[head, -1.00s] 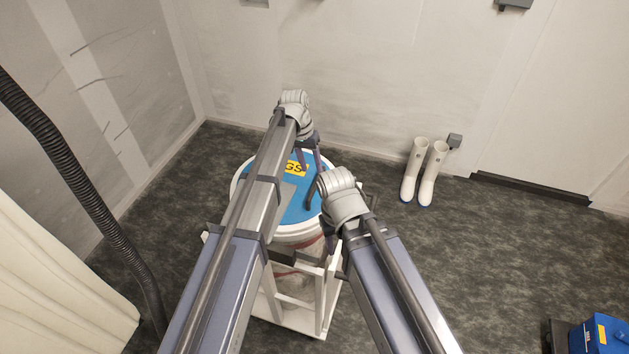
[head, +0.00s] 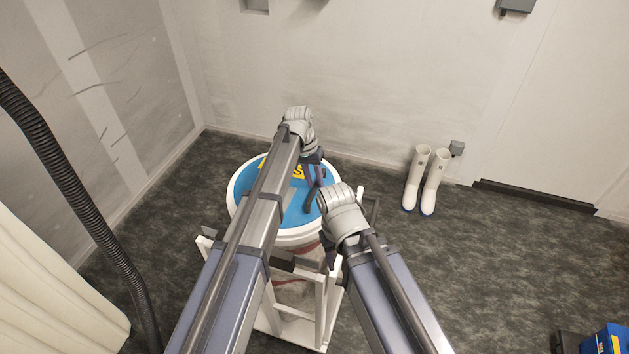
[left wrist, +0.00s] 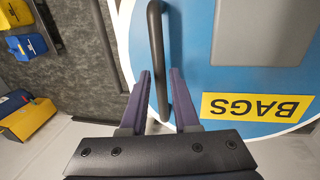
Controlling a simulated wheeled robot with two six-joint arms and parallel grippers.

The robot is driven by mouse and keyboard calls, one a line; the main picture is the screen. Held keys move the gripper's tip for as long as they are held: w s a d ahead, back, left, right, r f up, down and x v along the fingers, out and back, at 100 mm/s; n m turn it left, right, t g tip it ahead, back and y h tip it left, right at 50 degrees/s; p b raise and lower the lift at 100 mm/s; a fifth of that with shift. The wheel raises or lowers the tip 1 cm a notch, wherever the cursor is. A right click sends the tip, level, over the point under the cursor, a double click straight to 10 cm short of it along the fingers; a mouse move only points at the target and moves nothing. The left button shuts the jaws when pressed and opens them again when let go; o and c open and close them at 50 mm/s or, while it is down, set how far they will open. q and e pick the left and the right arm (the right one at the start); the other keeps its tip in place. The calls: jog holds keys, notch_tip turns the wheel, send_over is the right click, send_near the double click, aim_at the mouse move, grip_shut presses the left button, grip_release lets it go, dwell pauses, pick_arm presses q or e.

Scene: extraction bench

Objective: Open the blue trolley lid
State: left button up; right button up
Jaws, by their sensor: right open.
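The blue trolley lid (head: 296,217) is round with a white rim and a yellow label, and lies flat on the white-framed trolley in the head view. Its yellow BAGS label (left wrist: 258,107) and dark bar handle (left wrist: 157,45) show in the left wrist view. My left gripper (head: 318,172) is over the lid at the handle. In the left wrist view its two fingers (left wrist: 160,72) stand on either side of the bar; whether they press on it is unclear. My right gripper (head: 329,248), mostly hidden by its wrist, hangs empty at the trolley's near right side.
White boots (head: 425,180) stand by the back wall, right of the trolley. A blue box (head: 606,341) is at the lower right. A black ribbed hose (head: 70,180) and a pale curtain (head: 50,275) are at the left.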

pick_arm(q)
grip_shut()
dwell(1.0)
